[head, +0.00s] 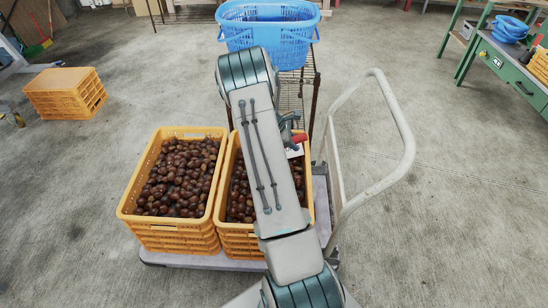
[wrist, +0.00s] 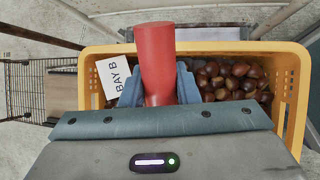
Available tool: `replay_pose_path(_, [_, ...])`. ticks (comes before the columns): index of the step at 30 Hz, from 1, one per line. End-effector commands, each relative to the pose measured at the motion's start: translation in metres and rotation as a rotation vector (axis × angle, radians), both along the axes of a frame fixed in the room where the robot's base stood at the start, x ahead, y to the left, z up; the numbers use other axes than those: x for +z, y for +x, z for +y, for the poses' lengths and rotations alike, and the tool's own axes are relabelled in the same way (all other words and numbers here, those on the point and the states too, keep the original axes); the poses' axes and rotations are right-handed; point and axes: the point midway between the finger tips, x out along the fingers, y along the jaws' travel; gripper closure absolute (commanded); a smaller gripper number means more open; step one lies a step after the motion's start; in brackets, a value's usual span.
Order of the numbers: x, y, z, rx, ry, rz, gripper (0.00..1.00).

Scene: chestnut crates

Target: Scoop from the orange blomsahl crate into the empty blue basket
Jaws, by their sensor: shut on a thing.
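Two orange crates of chestnuts stand side by side on a cart, the left crate (head: 128,200) and the right crate (head: 308,205). My arm covers much of the right one. In the wrist view an orange crate (wrist: 290,75) with chestnuts (wrist: 235,80) lies below my gripper (wrist: 158,88). A white card reading "BAY B" (wrist: 115,78) is at its left; I see no blomsahl name. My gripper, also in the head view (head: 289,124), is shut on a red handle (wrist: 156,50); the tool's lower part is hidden. The blue basket (head: 268,32) stands beyond the crates; no contents show.
The basket rests on a wire stand (head: 312,90). The cart's pale push handle (head: 400,125) rises right of the crates. Stacked orange crates (head: 65,95) stand at left. A green workbench (head: 515,75) is at right. Open concrete floor surrounds the cart.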

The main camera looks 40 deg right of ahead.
Motion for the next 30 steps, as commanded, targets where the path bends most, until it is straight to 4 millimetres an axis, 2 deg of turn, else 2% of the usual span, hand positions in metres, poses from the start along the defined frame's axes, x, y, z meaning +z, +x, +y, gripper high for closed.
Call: replay_pose_path(30, [-0.068,-0.017,-0.023,-0.003,0.306,-0.235,1.00])
